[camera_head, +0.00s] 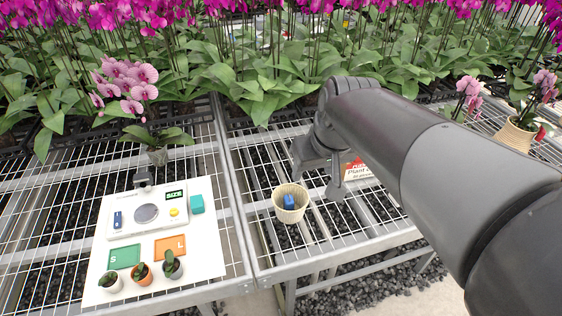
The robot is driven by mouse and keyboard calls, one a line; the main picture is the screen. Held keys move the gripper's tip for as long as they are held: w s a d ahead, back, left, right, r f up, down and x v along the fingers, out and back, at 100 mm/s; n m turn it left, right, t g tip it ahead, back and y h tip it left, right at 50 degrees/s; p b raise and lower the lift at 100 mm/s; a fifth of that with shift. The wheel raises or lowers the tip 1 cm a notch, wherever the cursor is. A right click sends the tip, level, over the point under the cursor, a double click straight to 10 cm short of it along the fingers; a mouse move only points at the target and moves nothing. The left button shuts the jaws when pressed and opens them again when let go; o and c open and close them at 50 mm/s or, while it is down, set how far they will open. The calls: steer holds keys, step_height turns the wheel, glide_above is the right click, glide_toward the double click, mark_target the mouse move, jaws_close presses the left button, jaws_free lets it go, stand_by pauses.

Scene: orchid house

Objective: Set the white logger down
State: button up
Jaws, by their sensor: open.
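I cannot make out a separate white logger in this view. My gripper (316,181) is open, pointing down over the wire bench, with nothing visible between its fingers. It is just behind and to the right of a small woven basket (278,208). A blue object (289,201) lies in the basket. On the left, a white scale-like device (126,202) with a round grey plate and a green-lit display sits on a white board (206,259). A small blue-and-white item (118,219) is at its left end.
The board also bears a teal block (197,204), a green card (124,257), an orange card (170,246) and small potted plants along its front edge. A potted pink orchid (156,155) stands behind it. A red-and-white label (358,168) lies behind my gripper. Bare mesh surrounds the basket.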

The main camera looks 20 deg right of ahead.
steer(key=s+a+t, duration=0.1)
steer(key=s+a, duration=0.4)
steer(key=s, duration=0.2)
steer(key=shift+f, duration=0.4)
stand_by(0.7)
